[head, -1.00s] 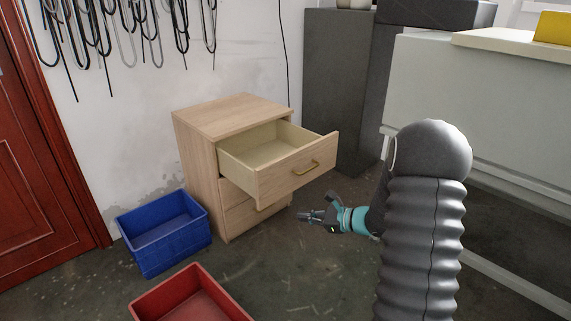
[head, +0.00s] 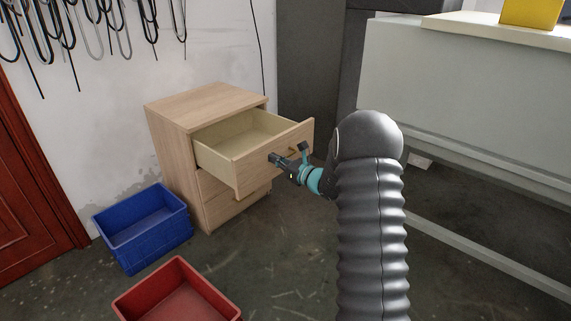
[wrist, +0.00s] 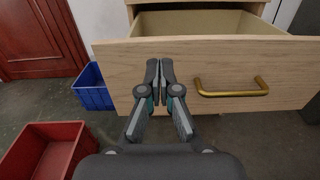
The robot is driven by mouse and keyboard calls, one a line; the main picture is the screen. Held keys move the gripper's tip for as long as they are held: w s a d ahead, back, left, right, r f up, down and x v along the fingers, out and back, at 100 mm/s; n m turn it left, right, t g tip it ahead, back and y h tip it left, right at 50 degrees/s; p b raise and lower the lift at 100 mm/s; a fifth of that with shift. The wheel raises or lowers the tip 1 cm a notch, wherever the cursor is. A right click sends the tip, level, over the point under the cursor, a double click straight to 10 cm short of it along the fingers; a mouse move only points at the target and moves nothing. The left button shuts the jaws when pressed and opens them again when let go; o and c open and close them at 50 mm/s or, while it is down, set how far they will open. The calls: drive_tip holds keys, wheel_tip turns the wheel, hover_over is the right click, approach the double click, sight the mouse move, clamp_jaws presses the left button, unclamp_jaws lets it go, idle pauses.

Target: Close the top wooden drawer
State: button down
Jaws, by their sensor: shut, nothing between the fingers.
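The top wooden drawer (head: 250,158) is pulled out of the light wooden cabinet (head: 178,150), and its inside looks empty. In the wrist view its front panel (wrist: 225,62) fills the middle, with a brass handle (wrist: 231,87) right of my fingers. My gripper (head: 273,158) is shut and empty in front of the drawer front. In the wrist view my shut fingertips (wrist: 159,68) overlap the panel left of the handle. I cannot tell whether they touch it. In the head view my gripper partly hides the handle.
A blue crate (head: 128,248) stands left of the cabinet, and a red crate (head: 187,311) stands in front. A pale workbench (head: 460,85) is on the right. A red door (head: 30,190) is at the left.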

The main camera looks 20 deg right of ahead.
sight(257, 150)
drive_tip(key=x, duration=0.6)
idle(0.3)
